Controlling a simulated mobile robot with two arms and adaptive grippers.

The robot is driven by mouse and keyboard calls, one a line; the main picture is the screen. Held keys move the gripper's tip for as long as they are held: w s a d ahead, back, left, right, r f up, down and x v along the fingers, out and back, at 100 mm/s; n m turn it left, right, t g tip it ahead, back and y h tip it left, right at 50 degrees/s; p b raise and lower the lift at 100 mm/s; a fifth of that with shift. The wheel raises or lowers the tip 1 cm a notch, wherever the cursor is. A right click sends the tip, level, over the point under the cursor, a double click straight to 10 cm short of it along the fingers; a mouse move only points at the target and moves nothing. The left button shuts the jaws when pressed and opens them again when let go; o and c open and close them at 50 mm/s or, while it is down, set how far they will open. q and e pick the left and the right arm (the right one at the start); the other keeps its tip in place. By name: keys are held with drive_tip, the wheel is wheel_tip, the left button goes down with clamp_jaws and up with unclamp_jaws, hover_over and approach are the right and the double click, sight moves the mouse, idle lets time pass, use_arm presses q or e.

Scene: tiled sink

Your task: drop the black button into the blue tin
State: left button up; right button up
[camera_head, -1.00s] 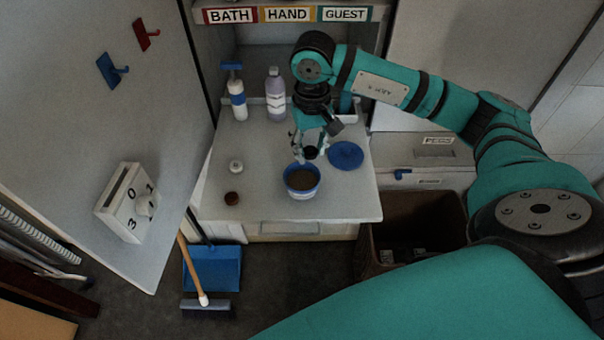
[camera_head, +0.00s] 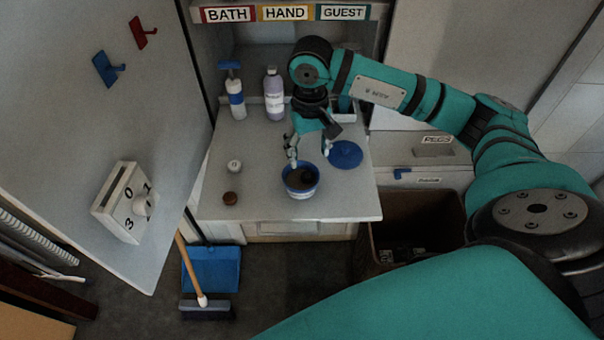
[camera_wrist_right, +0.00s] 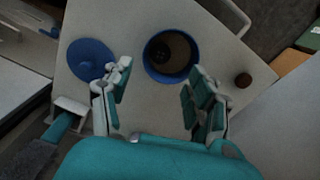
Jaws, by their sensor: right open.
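The blue tin (camera_head: 300,193), open with a brownish inside, stands near the front of the white counter; it also shows in the wrist view (camera_wrist_right: 149,71). The black button (camera_head: 307,176) shows as a dark round shape within the tin's opening, and in the wrist view too (camera_wrist_right: 157,60). Whether it rests on the bottom is hard to tell. My right gripper (camera_head: 309,158) is just above and behind the tin, fingers spread and empty. Its fingers also show in the wrist view (camera_wrist_right: 156,82). A blue round lid (camera_head: 345,154) lies right of the tin. My left gripper is out of view.
A brown round knob-like piece (camera_head: 230,198) and a small white jar (camera_head: 234,166) sit left of the tin. A pump bottle (camera_head: 235,98) and a lilac bottle (camera_head: 274,98) stand behind. A brown bin (camera_head: 408,225) is below right.

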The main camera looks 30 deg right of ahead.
wheel_tip(320, 180, up, 12)
drive_tip(key=shift+f, duration=0.15)
idle(0.6)
